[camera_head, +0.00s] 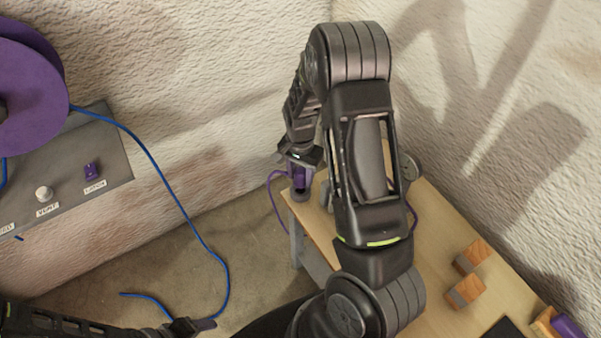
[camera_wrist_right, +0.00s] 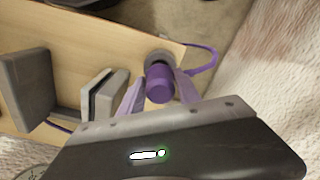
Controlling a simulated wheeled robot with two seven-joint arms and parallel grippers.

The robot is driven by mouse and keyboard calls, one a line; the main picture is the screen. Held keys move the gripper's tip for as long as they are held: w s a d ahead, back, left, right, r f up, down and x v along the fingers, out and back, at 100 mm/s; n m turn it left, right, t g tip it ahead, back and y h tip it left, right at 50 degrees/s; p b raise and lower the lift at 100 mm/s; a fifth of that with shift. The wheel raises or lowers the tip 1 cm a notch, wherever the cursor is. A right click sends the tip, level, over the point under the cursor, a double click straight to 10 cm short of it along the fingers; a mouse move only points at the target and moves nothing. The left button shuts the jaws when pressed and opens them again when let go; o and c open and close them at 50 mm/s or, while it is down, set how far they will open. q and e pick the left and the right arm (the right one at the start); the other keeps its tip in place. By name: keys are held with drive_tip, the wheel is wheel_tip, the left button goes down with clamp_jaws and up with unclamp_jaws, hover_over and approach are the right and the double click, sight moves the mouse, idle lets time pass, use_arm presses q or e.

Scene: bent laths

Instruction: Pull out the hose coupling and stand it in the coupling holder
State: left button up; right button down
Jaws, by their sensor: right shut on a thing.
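My right gripper (camera_head: 299,160) points down at the table's far left corner and is shut on the purple hose coupling (camera_head: 299,178). In the right wrist view the coupling (camera_wrist_right: 160,86) is a short purple cylinder between the two pale purple fingers (camera_wrist_right: 158,97). Its lower end meets a round grey collar (camera_head: 299,195) at the table's corner; how deep it sits there I cannot tell. I cannot tell whether this collar is the coupling holder. My left gripper (camera_head: 190,326) is low at the bottom edge, by a blue cord; its jaw gap does not show.
The wooden table (camera_head: 440,220) carries wood-and-grey blocks (camera_head: 468,257). Grey upright plates (camera_wrist_right: 27,88) stand near the coupling in the wrist view. A purple hose (camera_head: 272,200) loops beside it. A blue cord (camera_head: 165,185) hangs from a purple reel (camera_head: 35,90) by a grey panel (camera_head: 110,185).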

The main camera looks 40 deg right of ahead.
drive_tip(key=shift+f+b, duration=0.35)
drive_tip(key=shift+f, duration=0.35)
drive_tip(key=shift+f+b, duration=0.7)
drive_tip(key=shift+f, duration=0.25)
idle(2.2)
drive_tip(key=c, duration=0.8)
unclamp_jaws()
drive_tip(key=shift+o, duration=0.4)
drive_tip(key=o, duration=0.4)
drive_tip(key=shift+o, duration=0.2)
drive_tip(key=shift+r+p, duration=3)
drive_tip(key=shift+r, duration=0.8)
